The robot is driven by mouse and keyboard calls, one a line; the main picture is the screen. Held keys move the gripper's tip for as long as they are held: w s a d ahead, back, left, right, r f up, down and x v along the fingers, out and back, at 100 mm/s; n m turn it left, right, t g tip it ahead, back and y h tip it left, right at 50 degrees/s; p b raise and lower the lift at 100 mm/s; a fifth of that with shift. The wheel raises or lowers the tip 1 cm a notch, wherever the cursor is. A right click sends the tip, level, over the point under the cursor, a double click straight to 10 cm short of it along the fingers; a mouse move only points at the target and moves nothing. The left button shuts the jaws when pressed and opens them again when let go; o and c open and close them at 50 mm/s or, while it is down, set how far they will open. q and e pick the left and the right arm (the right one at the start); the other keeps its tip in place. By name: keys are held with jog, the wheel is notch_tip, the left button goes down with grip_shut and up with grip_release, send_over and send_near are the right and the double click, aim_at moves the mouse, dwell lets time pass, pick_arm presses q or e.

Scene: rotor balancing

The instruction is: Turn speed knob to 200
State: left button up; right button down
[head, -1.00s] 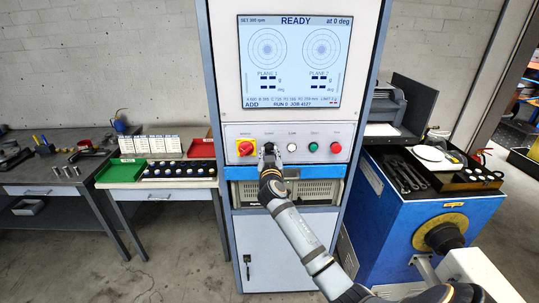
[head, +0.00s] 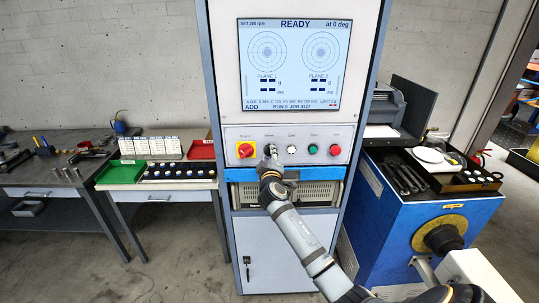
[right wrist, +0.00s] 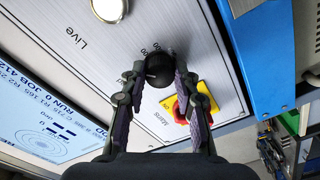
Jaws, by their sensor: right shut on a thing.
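The black speed knob (right wrist: 158,70) sits between my fingers in the right wrist view, with small scale numbers beside it. My right gripper (head: 270,151) is at the control panel (head: 311,132) in the head view, shut on the knob and largely covering it there. The screen (head: 294,65) reads SET 200 rpm at top left, READY in the middle and at 0 deg at the right. My left gripper is not in view.
A red mains switch on yellow (head: 246,150) is just left of the knob. A white button (head: 291,149), a green button (head: 313,149) and a red button (head: 335,149) are to the right. A blue ledge (head: 235,174) runs below the panel.

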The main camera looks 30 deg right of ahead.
jog(key=shift+n, duration=0.5)
dwell(0.3)
jog(key=c, duration=1)
grip_release()
jog(key=shift+s, duration=0.1)
jog(key=v, duration=1.2)
jog(key=shift+d, duration=0.1)
